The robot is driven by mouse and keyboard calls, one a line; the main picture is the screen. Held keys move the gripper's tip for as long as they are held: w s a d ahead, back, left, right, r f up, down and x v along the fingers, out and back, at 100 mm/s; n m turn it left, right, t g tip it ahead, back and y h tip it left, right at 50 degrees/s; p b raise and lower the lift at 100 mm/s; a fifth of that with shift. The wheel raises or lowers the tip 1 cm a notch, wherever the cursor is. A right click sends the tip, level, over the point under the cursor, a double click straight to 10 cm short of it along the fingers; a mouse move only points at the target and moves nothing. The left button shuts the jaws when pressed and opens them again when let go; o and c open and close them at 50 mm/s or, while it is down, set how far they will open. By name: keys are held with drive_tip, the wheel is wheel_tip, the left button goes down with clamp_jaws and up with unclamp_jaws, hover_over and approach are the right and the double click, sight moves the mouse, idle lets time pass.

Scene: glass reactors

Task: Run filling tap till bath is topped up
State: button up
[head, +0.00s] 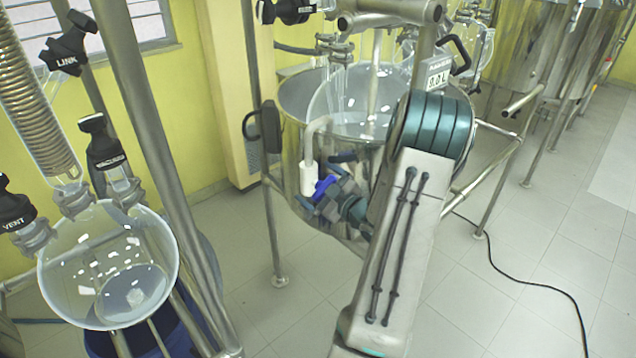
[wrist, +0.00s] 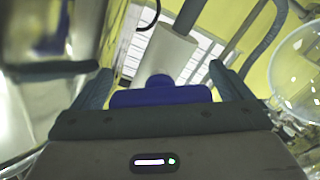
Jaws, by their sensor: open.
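The steel bath (head: 297,98) stands in the middle of the head view, with a round glass vessel (head: 345,105) sitting in it. The filling tap's white body and spout (head: 308,175) are at the bath's front left, with a blue handle (head: 325,187). My gripper (head: 336,186) is at the handle, partly hidden by my arm. In the wrist view, the white tap body (wrist: 166,52) rises beyond the blue handle (wrist: 160,96). The open fingers (wrist: 160,70) stand on either side of the handle, with gaps visible. The water level in the bath is unclear.
A small display (head: 437,76) stands above the bath; its digits are hard to read. A glass flask (head: 108,265) with black-handled valves (head: 102,142) is at left, beside steel posts. A black cable (head: 530,283) lies on the open tiled floor at right.

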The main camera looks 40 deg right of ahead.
drive_tip(key=c, duration=1)
drive_tip(key=shift+m, duration=3)
drive_tip(key=o, duration=1)
